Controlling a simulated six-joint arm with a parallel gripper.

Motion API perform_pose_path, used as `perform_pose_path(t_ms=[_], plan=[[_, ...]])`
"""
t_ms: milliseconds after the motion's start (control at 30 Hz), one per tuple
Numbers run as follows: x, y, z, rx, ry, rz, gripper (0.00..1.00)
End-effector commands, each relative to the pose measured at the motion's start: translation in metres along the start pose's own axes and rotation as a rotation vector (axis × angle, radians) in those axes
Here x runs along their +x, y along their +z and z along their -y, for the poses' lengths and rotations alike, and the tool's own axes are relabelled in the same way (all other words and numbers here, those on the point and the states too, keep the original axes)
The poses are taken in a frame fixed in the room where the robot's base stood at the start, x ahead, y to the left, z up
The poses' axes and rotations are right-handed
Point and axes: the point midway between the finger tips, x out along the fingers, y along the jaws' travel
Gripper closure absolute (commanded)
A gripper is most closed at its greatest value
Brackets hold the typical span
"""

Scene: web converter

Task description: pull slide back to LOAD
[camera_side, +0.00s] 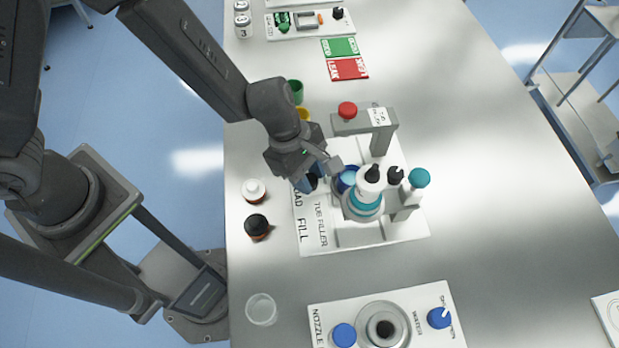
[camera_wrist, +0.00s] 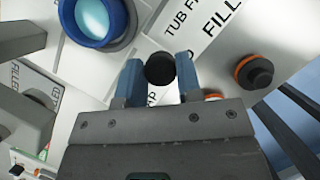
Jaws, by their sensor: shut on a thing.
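The tub filler (camera_side: 345,238) is a white plate with printed words TUB FILLER, FILL and a partly hidden LOAD. A blue ring-shaped cup (camera_side: 347,179) sits on it, partly hidden behind the white and teal nozzle body; in the wrist view the cup (camera_wrist: 92,42) shows a pale teal inside. My gripper (camera_side: 311,180) is low at the plate's left side, beside the cup. Its blue fingers are shut on a black knob (camera_wrist: 160,68), which I take as the slide's handle. The knob's link to the slide is hidden.
A grey post with a red button (camera_side: 347,110) stands behind the cup. A white-capped bottle (camera_side: 254,190) and a black-capped bottle (camera_side: 257,226) stand left of the plate. A clear cup (camera_side: 261,309) and the nozzle panel (camera_side: 430,300) are at the front.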

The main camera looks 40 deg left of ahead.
Motion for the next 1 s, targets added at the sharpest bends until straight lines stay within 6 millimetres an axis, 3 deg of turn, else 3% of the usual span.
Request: perform_pose_path(t_ms=[67,100,333,667,867,1000], plan=[[0.0,0.001,0.0,0.0,0.001,0.001,1.0],[0.0,0.001,0.0,0.0,0.001,0.001,0.63],[0.0,0.001,0.0,0.001,0.0,0.001,0.42],[-0.004,0.001,0.0,0.0,0.0,0.002,0.42],[-0.027,0.001,-0.001,0.001,0.004,0.004,0.42],[-0.056,0.001,-0.001,0.001,0.007,0.004,0.42]])
